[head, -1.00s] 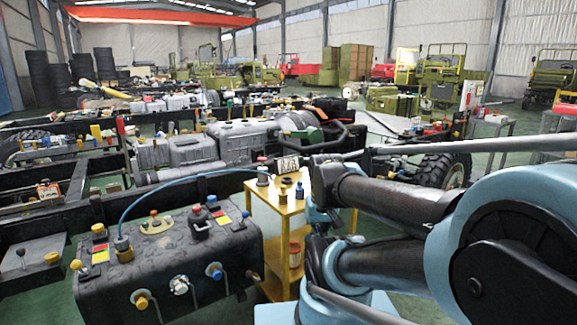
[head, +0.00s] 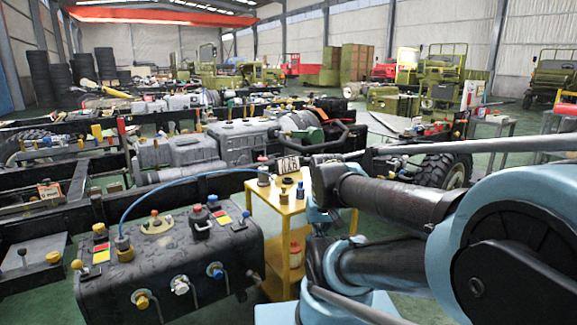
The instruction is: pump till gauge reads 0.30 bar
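A yellow cart (head: 276,208) stands at the centre, partly behind my arm. On its top is a small grey unit with a red top (head: 263,174). A thin blue hose (head: 185,179) arcs from it to a fitting on the black tank (head: 190,255) at lower left. A small white-and-dark marked item (head: 287,164) shows above the cart's back edge; I cannot tell if it is the gauge, and no reading is legible. My arm fills the right side and reaches toward the cart. My gripper's fingers do not show, and I see no clear grip on anything.
The tank carries several coloured valves and caps, including a blue one (head: 215,270) near the cart. A yellow-topped dark item (head: 283,188) stands on the cart top, and a red container (head: 295,254) on a lower shelf. Black chassis rails and engines (head: 240,140) crowd the space behind.

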